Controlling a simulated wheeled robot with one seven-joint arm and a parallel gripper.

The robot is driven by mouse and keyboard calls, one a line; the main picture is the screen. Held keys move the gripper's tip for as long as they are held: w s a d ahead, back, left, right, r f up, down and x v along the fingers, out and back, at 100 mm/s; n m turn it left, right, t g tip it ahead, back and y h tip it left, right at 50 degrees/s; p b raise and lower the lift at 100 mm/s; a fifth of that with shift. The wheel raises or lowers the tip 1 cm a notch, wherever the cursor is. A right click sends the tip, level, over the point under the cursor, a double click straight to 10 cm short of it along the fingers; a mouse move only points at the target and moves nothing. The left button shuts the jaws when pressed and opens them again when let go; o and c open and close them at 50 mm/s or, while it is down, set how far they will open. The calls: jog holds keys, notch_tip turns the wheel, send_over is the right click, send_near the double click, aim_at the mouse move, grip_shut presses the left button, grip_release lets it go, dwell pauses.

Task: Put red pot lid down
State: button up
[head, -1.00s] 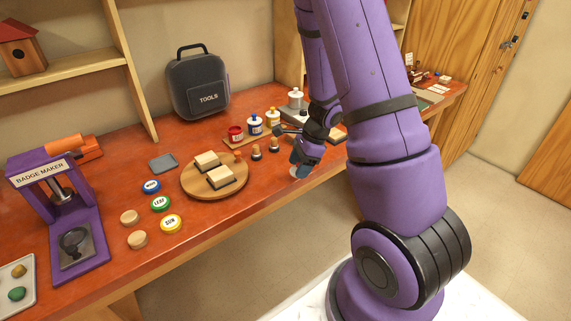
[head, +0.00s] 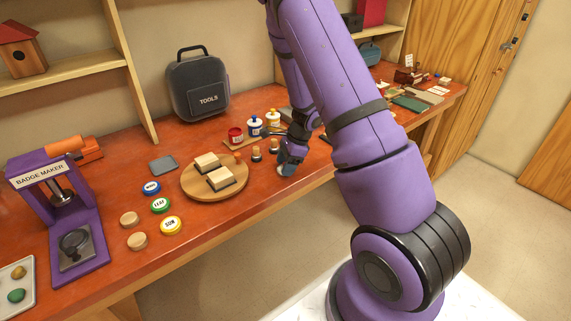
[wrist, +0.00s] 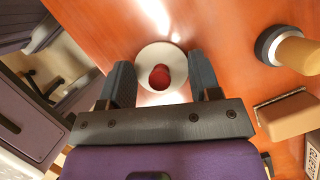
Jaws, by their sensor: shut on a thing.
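The red pot lid is a white disc with a red knob; in the wrist view the lid (wrist: 145,62) sits between the two fingers. My gripper (wrist: 161,80) is shut on the lid, with a finger at each side of its rim. In the head view my gripper (head: 286,166) is low over the front part of the red-brown bench, with a pale bit of the lid (head: 284,173) under it. I cannot tell whether the lid touches the bench. The red pot (head: 235,134) stands behind and to the left, with no white lid on it.
Blue (head: 254,127) and yellow (head: 272,118) pots with white lids stand by the red pot. Small stamps (head: 257,154) are just left of my gripper. A round wooden board (head: 204,195) with two blocks is farther left. The bench's front edge is close; bare bench lies around the lid.

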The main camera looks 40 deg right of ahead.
jog(key=shift+f, duration=0.1)
jog(key=o, duration=0.9)
jog(key=v, duration=1.1)
jog(key=s+a+r+n, duration=0.3)
jog(key=a+r+n, duration=0.25)
jog(key=r, duration=0.45)
jog(key=shift+s+a+r+n+t+h, duration=0.65)
jog(key=shift+s+a+r+n, duration=1.25)
jog(key=shift+s+r+n, duration=1.4)
jog(key=shift+s+a+r+n+t+h, duration=0.65)
jog(key=shift+s+a+r+n, duration=1.55)
jog(key=shift+s, duration=1.85)
jog(key=shift+s+a+r+n+t+h, duration=0.65)
jog(key=shift+s+a+r+n, duration=1)
jog(key=shift+s+r+n, duration=1.75)
